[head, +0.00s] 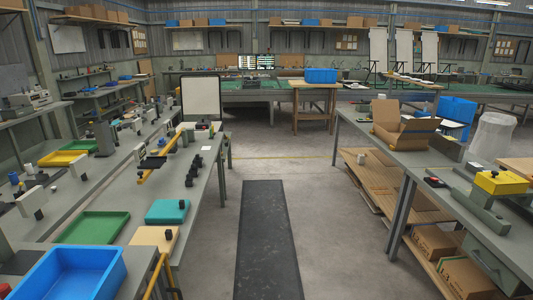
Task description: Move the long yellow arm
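A long, thin yellow arm (160,162) lies on the grey workbench at the left. It runs slantwise from near a dark block at its near end toward the back right, and black and white parts stand beside it or cover part of it. I cannot tell whether it is fixed to them. Another yellow bar (157,272) shows at the bottom left, near the front end of that bench. My gripper is not in view.
The left bench (196,172) also holds a blue bin (70,275), a green tray (92,228), a teal box (167,211) and several small dark parts. The right bench (405,160) carries an open cardboard box (400,125). A dark mat (265,240) lies on the clear floor between.

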